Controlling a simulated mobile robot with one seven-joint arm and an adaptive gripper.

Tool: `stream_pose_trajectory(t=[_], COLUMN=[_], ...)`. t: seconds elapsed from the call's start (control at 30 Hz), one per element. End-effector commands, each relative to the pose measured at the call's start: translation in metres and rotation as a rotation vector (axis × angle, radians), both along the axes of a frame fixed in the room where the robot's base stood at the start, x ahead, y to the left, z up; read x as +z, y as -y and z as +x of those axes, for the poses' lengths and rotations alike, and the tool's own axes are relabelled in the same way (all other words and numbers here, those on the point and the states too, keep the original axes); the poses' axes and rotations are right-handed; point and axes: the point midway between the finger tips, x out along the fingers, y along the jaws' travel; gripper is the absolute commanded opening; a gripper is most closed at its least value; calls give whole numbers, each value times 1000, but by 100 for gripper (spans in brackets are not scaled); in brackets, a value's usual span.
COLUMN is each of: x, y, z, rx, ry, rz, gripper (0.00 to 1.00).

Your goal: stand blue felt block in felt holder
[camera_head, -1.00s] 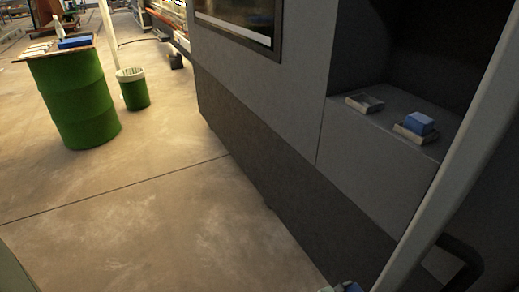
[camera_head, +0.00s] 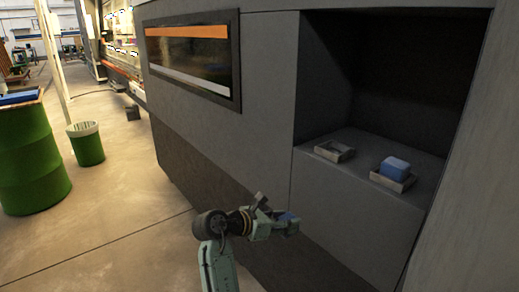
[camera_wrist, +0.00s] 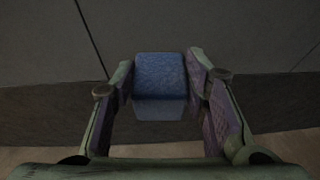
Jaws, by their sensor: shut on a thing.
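My gripper (camera_head: 283,224) is in front of the grey machine, below and left of its recess. It is shut on a blue felt block (camera_wrist: 160,84), which sits between both fingers in the wrist view. In the head view only a small part of this block (camera_head: 289,217) shows at the fingertips. Two small tray-like holders stand on the recess ledge. The left holder (camera_head: 334,151) looks empty. The right holder (camera_head: 392,182) has another blue block (camera_head: 396,167) standing in it. My gripper is apart from both holders.
The grey machine (camera_head: 215,128) has a dark recess with a ledge (camera_head: 365,150) and side walls. A pale panel (camera_head: 455,180) stands at the right. A green drum (camera_head: 30,165) and a green bin (camera_head: 87,146) stand at the left. The floor between is clear.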

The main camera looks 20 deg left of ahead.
Motion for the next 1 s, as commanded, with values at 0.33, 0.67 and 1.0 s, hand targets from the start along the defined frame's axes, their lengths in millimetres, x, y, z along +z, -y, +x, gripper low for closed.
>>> stream_pose_trajectory(t=[0.33,0.67,1.0], x=[196,264,264], y=[-35,-45,-31], z=[-50,-88,-71], rx=[7,63,62], ry=[10,2,2], rz=[5,-1,-2], gripper=[18,18,17])
